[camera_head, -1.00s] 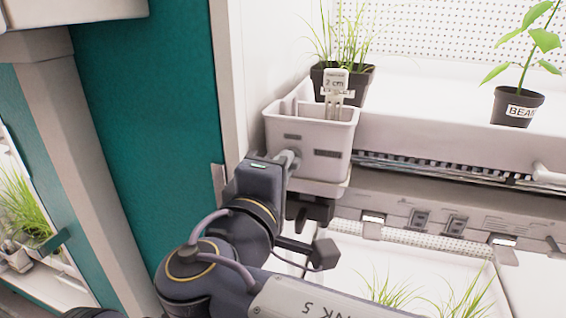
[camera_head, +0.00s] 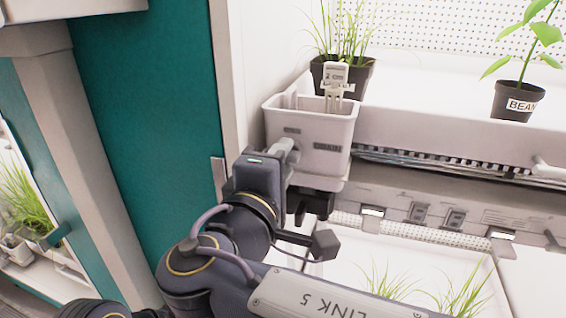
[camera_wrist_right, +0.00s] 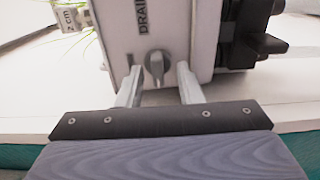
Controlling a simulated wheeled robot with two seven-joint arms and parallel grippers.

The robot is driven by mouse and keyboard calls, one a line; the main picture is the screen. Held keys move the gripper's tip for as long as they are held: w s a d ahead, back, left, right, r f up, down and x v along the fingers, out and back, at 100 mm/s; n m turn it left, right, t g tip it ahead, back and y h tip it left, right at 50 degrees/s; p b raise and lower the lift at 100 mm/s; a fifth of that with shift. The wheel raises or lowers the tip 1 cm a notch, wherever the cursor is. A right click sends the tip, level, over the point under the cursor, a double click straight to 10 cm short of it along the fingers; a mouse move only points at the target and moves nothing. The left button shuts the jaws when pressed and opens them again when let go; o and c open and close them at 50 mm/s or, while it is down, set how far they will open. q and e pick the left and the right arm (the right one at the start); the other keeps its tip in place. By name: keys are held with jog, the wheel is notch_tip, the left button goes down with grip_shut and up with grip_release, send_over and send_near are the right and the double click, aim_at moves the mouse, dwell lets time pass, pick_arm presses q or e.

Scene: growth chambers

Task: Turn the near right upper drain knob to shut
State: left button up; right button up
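The drain knob (camera_wrist_right: 155,66) is a small grey knob with a raised grip bar, on the front of a white box (camera_wrist_right: 118,40) marked DRAIN. In the right wrist view it sits between the two fingers of my right gripper (camera_wrist_right: 157,84), which is open with a gap on each side of the knob. In the head view the white box (camera_head: 310,130) stands at the upper shelf's left end. My right gripper (camera_head: 284,150) is at its front face and hides the knob there. My left gripper is not in view.
A pot of grass (camera_head: 318,72) and a bean pot (camera_head: 516,101) stand on the upper shelf. A 2 cm tag (camera_head: 336,76) stands at the box. A lower tray with grass (camera_head: 400,270) lies below. A teal panel (camera_head: 150,130) is at the left.

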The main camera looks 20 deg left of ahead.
jog(key=s, duration=0.7)
jog(key=shift+s, duration=0.4)
jog(key=w+d+f+m+g+h+p, duration=0.1)
jog(key=w+d+f+m+g+p, duration=0.15)
jog(key=d, duration=0.55)
jog(key=w+d+f+m+g+h+p, duration=0.15)
jog(key=d+f+g, duration=0.25)
jog(key=d, duration=0.4)
jog(key=w+d+f+m+g+p, duration=0.1)
jog(key=w+d+f+m+g, duration=0.15)
jog(key=d, duration=0.55)
jog(key=s+d+f+m+g+y+p, duration=0.2)
jog(key=s+d+f+m+g+p, duration=0.15)
jog(key=s+d+f, duration=0.35)
jog(key=s+d+m+y+p, duration=0.1)
jog(key=s+m+y+p, duration=0.1)
jog(key=s+m+y, duration=0.3)
jog(key=s+m, duration=0.1)
jog(key=m, duration=0.3)
jog(key=shift+s+d+m+p, duration=0.2)
jog(key=shift+s+m+p, duration=0.1)
